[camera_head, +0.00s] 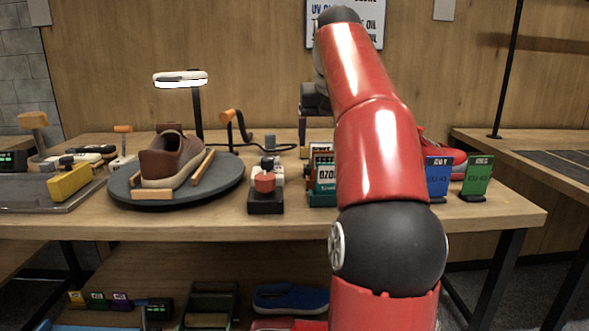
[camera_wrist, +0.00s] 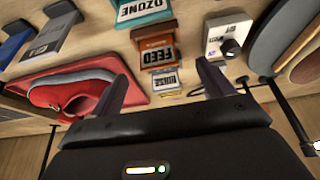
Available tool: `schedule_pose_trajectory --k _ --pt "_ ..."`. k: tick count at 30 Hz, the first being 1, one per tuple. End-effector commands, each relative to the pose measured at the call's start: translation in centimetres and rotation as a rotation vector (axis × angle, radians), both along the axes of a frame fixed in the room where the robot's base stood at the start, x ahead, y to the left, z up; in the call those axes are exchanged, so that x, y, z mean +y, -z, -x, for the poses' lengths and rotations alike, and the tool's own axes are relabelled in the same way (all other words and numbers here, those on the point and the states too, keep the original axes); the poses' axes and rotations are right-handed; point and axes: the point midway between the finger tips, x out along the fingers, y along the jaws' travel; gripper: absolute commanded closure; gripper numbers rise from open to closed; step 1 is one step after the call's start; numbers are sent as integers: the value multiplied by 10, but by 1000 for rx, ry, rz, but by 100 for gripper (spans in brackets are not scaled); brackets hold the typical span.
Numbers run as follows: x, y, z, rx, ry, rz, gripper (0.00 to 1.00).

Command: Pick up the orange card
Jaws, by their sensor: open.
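In the head view the teal card (camera_head: 323,178) stands in front and only thin edges of the cards behind show, partly hidden by my arm. My gripper (camera_wrist: 162,68) is open and empty. Its two fingers point toward the card row, one to each side of it in the picture, apart from the orange card. In the head view my arm hides most of the gripper.
A red shoe (camera_wrist: 75,95) lies on a red tray left of the cards in the wrist view. A blue card (camera_head: 437,178) and a green card (camera_head: 476,176) stand to the right. A brown sneaker (camera_head: 168,160) sits on a round dark turntable (camera_head: 225,185); a small black-based device (camera_head: 265,195) stands between.

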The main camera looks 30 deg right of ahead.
Motion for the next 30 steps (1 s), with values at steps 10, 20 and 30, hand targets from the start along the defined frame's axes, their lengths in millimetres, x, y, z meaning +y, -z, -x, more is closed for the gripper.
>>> schedule_pose_trajectory --k 10,20,30 --pt "-10 29 -9 -1 5 -2 20" --pt "-20 69 -23 -1 6 -2 20" --pt "-21 70 -24 -3 6 -1 34"
